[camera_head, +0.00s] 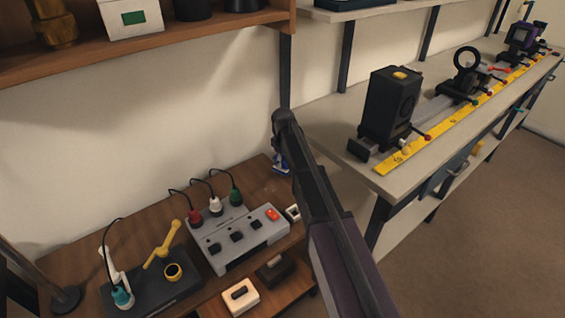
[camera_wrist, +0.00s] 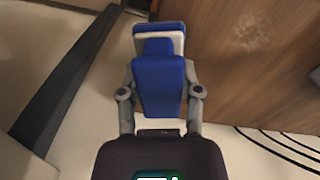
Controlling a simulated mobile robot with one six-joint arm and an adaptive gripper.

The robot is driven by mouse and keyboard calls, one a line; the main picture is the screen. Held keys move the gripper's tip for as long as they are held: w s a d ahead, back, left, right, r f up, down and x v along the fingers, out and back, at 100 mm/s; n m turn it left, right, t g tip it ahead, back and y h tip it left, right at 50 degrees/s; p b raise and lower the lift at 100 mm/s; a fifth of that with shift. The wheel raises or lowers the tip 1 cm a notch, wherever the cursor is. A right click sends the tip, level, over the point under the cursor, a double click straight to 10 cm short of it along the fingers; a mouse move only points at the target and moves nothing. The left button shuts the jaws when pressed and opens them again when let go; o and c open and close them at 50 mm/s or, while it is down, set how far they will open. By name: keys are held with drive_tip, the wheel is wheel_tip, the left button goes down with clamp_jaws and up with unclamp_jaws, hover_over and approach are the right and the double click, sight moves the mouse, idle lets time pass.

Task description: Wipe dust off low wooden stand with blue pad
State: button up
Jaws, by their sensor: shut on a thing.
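The blue pad (camera_wrist: 160,85) with a pale edge is in the middle of the wrist view. My gripper (camera_wrist: 160,93) is shut on it, one finger on each side. A bit of blue also shows beside my arm in the head view (camera_head: 281,163). The low wooden stand (camera_wrist: 285,75) fills the right of the wrist view and stands at the lower left in the head view (camera_head: 150,218). A pale dust patch (camera_wrist: 248,33) lies on its wood, to the right of the pad. I cannot tell whether the pad touches the stand.
A grey box (camera_head: 237,237) with plugged cables stands on the stand, beside a black base (camera_head: 150,290) with a yellow lever. A white block (camera_head: 241,297) is in front. A pale bench (camera_head: 335,125) with optical parts is at the right. A wooden shelf (camera_head: 200,40) hangs above.

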drive_tip(key=shift+r+p, duration=2.15)
drive_tip(key=shift+r, duration=0.25)
drive_tip(key=shift+r, duration=0.1)
drive_tip(key=shift+r+p, duration=1.4)
drive_tip(key=shift+p, duration=0.1)
drive_tip(key=shift+s+a+f, duration=0.1)
drive_tip(key=shift+s+a, duration=0.2)
drive_tip(key=shift+s, duration=0.2)
drive_tip(key=s+a+b, duration=0.1)
drive_tip(key=s+a, duration=0.4)
drive_tip(key=s, duration=0.4)
drive_tip(key=shift+a+f, duration=0.35)
drive_tip(key=shift+a, duration=0.05)
drive_tip(key=shift+s, duration=0.1)
